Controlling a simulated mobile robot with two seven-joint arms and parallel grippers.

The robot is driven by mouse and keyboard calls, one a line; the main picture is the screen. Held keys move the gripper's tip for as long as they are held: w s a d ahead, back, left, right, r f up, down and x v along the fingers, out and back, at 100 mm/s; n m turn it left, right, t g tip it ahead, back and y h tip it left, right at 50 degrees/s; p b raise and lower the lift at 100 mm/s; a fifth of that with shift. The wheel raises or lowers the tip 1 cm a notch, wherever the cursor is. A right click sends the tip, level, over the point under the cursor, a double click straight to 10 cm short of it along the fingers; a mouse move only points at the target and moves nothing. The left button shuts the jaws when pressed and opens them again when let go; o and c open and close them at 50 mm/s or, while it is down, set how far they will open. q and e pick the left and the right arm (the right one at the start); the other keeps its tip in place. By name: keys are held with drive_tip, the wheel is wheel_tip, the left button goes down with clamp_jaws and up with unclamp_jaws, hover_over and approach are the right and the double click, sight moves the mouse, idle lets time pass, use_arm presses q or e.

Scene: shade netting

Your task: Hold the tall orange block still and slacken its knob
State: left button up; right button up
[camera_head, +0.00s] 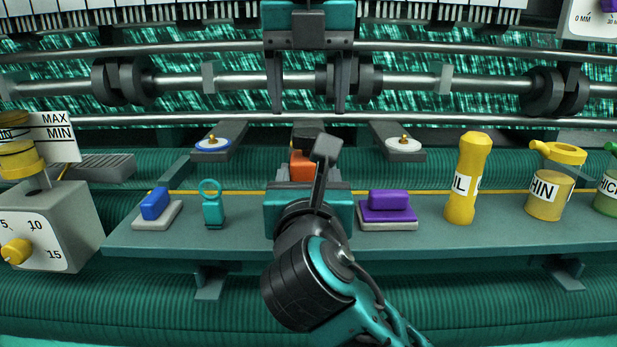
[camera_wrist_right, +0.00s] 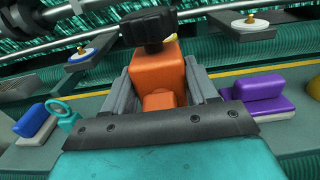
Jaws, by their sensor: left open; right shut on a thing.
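The tall orange block (camera_head: 301,170) stands upright at the middle of the shelf, partly hidden behind my right arm in the head view. It shows more fully in the right wrist view (camera_wrist_right: 157,72). Its black knob (camera_wrist_right: 149,28) sits on top and appears partly in the head view (camera_head: 304,139). My right gripper (camera_wrist_right: 161,92) is shut on the block, with one grey finger on each side. My left gripper (camera_head: 308,108) is open and empty, with its fingers pointing down. It appears above the knob in the picture and apart from it.
The shelf (camera_head: 250,240) carries a blue block (camera_head: 154,204), a teal ringed piece (camera_head: 213,207), a purple block (camera_head: 389,201), a yellow bottle (camera_head: 468,180) and a jar (camera_head: 551,195). Two round dishes (camera_head: 212,143) (camera_head: 404,144) flank the orange block. Metal rods (camera_head: 210,120) cross behind.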

sight(309, 131)
use_arm(q)
drive_tip(key=shift+w+f, duration=0.2)
drive_tip(key=shift+f, duration=0.7)
drive_tip(key=shift+w+f, duration=0.15)
drive_tip(key=shift+f, duration=0.8)
drive_tip(key=shift+w+f, duration=0.2)
drive_tip(key=shift+f, duration=0.7)
drive_tip(key=shift+c, duration=0.2)
clamp_jaws()
